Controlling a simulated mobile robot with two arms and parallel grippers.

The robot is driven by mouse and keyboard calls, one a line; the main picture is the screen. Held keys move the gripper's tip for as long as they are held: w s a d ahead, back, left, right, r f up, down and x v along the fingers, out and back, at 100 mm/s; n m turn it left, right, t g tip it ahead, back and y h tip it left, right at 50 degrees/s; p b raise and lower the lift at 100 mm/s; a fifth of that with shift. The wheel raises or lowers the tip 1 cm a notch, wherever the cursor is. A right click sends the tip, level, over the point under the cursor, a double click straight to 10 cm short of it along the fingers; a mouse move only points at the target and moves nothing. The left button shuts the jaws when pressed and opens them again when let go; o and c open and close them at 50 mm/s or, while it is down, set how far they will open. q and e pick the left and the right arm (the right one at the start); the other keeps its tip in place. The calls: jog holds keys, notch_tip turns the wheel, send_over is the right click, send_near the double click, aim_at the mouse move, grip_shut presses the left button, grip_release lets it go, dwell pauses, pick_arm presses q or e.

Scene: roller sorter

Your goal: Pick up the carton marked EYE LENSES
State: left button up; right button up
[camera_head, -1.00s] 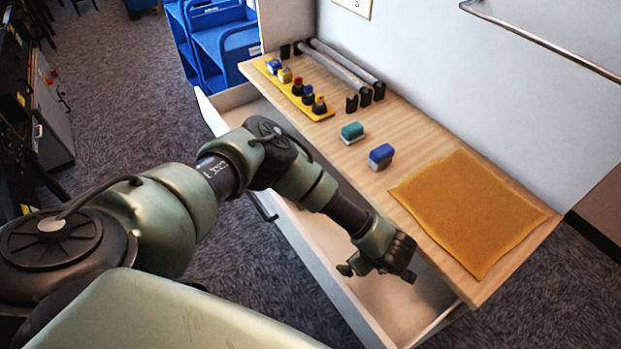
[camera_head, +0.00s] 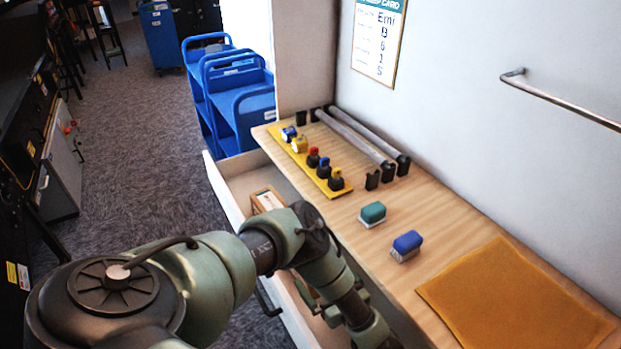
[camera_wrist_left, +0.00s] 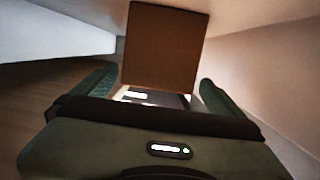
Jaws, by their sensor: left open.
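A tan carton (camera_head: 267,199) with a white label on top sits in the open drawer (camera_head: 231,199), below the table edge. Its lettering is too small to read. My left arm reaches down into the drawer, and my left gripper (camera_head: 308,298) shows only partly there, nearer than the carton. In the left wrist view my left gripper (camera_wrist_left: 158,84) is open, its two fingers apart. A brown cardboard face (camera_wrist_left: 165,45) stands ahead between them, with a white and dark printed patch (camera_wrist_left: 150,97) below it. I cannot tell whether the fingers touch it. My right gripper is not in view.
The drawer walls (camera_wrist_left: 55,35) rise close on both sides. On the table (camera_head: 345,215) are a yellow rack (camera_head: 312,171) of stamps, grey rollers (camera_head: 362,138), a teal block (camera_head: 373,212), a blue block (camera_head: 407,243) and an orange mat (camera_head: 515,305). Blue carts (camera_head: 240,95) stand behind.

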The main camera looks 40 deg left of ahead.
pick_arm(q)
jog(key=shift+a, duration=0.3)
jog(key=x, duration=0.5)
jog(key=shift+w+d+f+p, duration=0.1)
jog(key=shift+f+p, duration=0.1)
jog(key=shift+p, duration=0.1)
jog(key=c, duration=1.8)
jog(key=shift+c, duration=0.6)
jog(key=shift+w+r, duration=0.1)
jog(key=shift+r, duration=0.05)
